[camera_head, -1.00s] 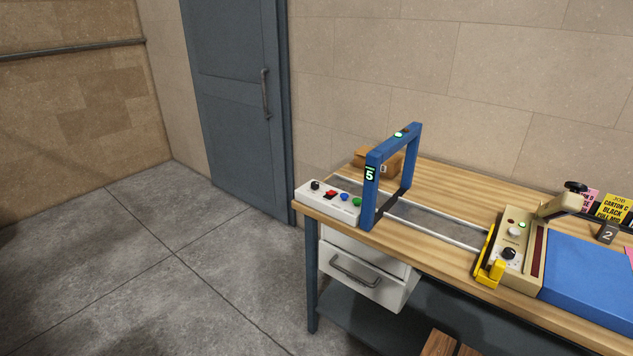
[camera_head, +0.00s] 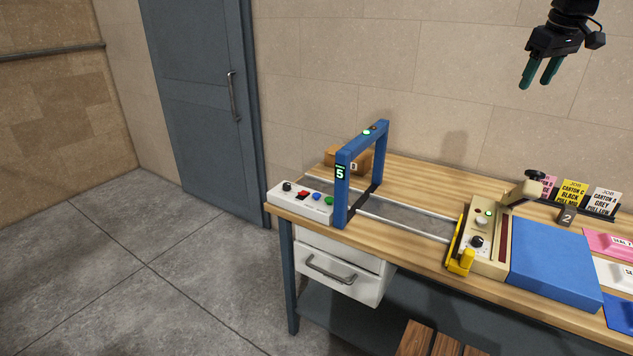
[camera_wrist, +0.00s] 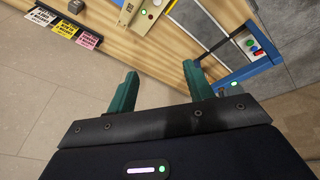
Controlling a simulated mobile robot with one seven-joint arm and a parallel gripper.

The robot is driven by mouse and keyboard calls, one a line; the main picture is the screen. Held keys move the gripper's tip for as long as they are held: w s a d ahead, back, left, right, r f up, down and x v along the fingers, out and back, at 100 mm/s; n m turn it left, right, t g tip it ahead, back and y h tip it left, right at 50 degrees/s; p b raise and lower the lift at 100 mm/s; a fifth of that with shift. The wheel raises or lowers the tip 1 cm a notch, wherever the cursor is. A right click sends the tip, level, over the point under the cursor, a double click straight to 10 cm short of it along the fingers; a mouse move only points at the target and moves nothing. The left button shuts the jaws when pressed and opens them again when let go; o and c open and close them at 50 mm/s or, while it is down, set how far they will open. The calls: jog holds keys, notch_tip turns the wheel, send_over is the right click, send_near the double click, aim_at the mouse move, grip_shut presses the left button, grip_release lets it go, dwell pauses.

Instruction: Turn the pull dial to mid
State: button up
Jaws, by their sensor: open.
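Two black dials are in the head view, and their labels are too small to tell which is the pull dial. One dial (camera_head: 477,242) sits on the beige control panel (camera_head: 490,214) beside the blue pad. The other dial (camera_head: 287,187) is at the left end of the white button box (camera_head: 301,203). I cannot read either dial's setting. My gripper (camera_head: 535,84) is open and empty, high above the bench at the upper right, apart from both dials. In the wrist view its green fingers (camera_wrist: 160,70) are spread, with the beige panel (camera_wrist: 140,14) beyond them.
A blue gate (camera_head: 342,190) showing 5 stands over the rails. A yellow part (camera_head: 461,260) borders the beige panel. A lever with a black knob (camera_head: 535,175) rises behind it. Job cards (camera_head: 573,191) stand at the back; one reads black, pull mid. Air above the bench is clear.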

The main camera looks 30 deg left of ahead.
jog(key=w+a+r+n+g, duration=0.1)
jog(key=w+a+n, duration=0.15)
jog(key=a, duration=0.65)
jog(key=w+a+n, duration=0.2)
jog(key=w+a, duration=0.1)
jog(key=a, duration=0.5)
jog(key=n+g+y, duration=0.2)
jog(key=n+g, duration=0.3)
jog(key=n, duration=0.8)
send_over(287, 184)
jog(key=w+d, duration=0.3)
notch_tip(287, 184, down, 17)
jog(key=shift+m, duration=0.25)
jog(key=a+f, duration=0.1)
jog(key=f, duration=0.8)
jog(key=s+a+f, duration=0.1)
jog(key=f, duration=0.9)
jog(key=s+f, duration=0.1)
jog(key=f, duration=0.9)
jog(key=shift+s+a, duration=0.25)
jog(key=shift+a, duration=0.15)
